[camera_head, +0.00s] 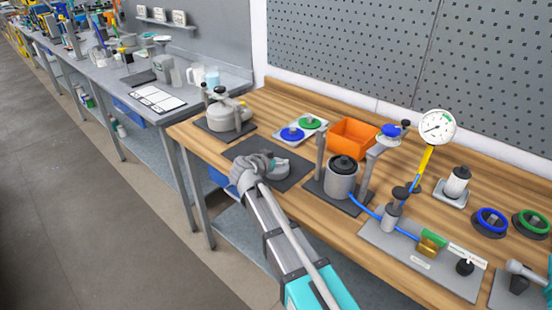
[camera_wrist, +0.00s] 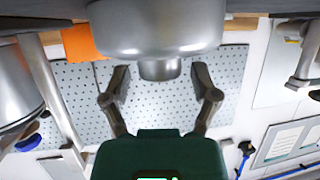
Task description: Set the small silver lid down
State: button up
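The small silver lid (camera_head: 281,166) is at the dark square mat (camera_head: 296,181) on the wooden bench, partly hidden by my gripper (camera_head: 262,168). The wrist view looks upside down. There the lid (camera_wrist: 155,25) fills the top middle, with its short round knob (camera_wrist: 160,69) between the two fingers of my gripper (camera_wrist: 159,72). A narrow gap shows on each side of the knob, so the fingers look open around it, not closed on it. The lid looks level and seems to rest on the mat; its underside contact is hidden.
A silver pot with a black top (camera_head: 341,182) stands between posts just right of the mat. A lidded pot (camera_head: 228,114) stands on the left. Behind are a tray with blue and green discs (camera_head: 301,130) and an orange bin (camera_head: 353,138). The bench's front edge is near.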

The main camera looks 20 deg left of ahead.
jog(key=shift+s+d+f, duration=0.15)
jog(key=shift+d+f, duration=0.1)
jog(key=shift+d, duration=0.15)
jog(key=shift+a+r+p, duration=0.15)
jog(key=shift+r+p, duration=0.1)
jog(key=shift+p, duration=0.35)
jog(key=shift+a+r+p, duration=0.1)
jog(key=shift+r+p, duration=0.1)
jog(key=shift+p, duration=0.1)
jog(key=p+v, duration=0.4)
jog(key=v, duration=0.7)
jog(key=shift+a+r, duration=0.15)
jog(key=shift+a, duration=0.15)
